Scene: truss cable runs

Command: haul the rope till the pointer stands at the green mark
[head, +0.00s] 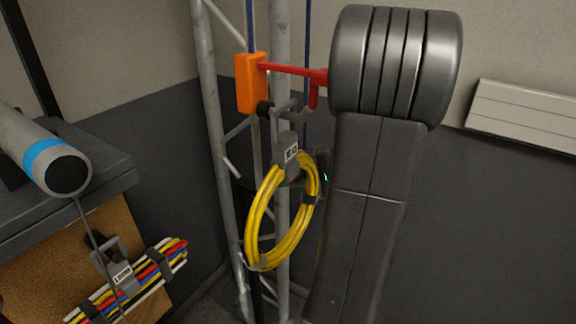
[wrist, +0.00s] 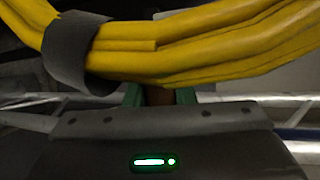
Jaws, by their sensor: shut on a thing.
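A thin dark blue rope (head: 306,127) runs down beside the truss to my gripper (head: 318,168), which is mostly hidden behind my arm and the yellow coil. In the wrist view my gripper (wrist: 158,95) is shut on a narrow brownish thing between greenish finger pads. It fits the rope's place, but the yellow cable covers the fingertips. I cannot make out a pointer or a green mark.
A yellow cable coil (head: 256,228) hangs on the truss (head: 209,95), very close in front of my gripper; it fills the wrist view's top (wrist: 220,40). At left are a grey cylinder (head: 25,142), a dark shelf and a tagged cable bundle (head: 158,276). A pale panel (head: 525,115) is right.

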